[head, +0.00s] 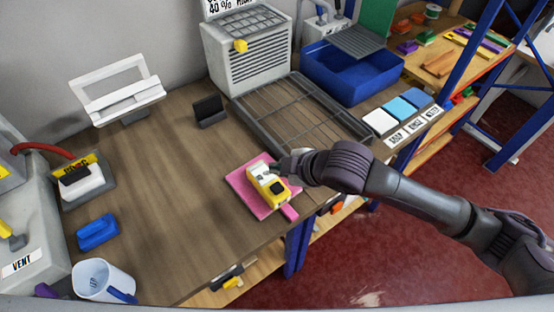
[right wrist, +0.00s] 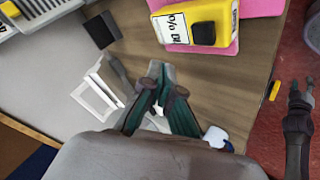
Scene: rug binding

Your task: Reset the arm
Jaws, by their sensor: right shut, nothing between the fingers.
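My right gripper (head: 280,167) reaches in from the right side of the head view, over the workbench (head: 180,190). It is beside and partly in front of a yellow block-shaped device (head: 270,192) with a white label and a black knob. The device sits on a pink pad (head: 243,191). In the right wrist view my right gripper (right wrist: 160,78) is shut and empty, with the yellow device (right wrist: 205,22) apart from its fingertips. A dark gripper, apparently my left one (right wrist: 301,90), shows at the right edge of that view; its jaw state is unclear.
A wire rack (head: 300,120) and blue bin (head: 350,75) stand behind. White and blue squares (head: 400,108) line the right edge. A grey heater-like box (head: 245,55), black stand (head: 209,110), white frame (head: 118,90), blue block (head: 97,232) and mug (head: 100,278) surround clear bench.

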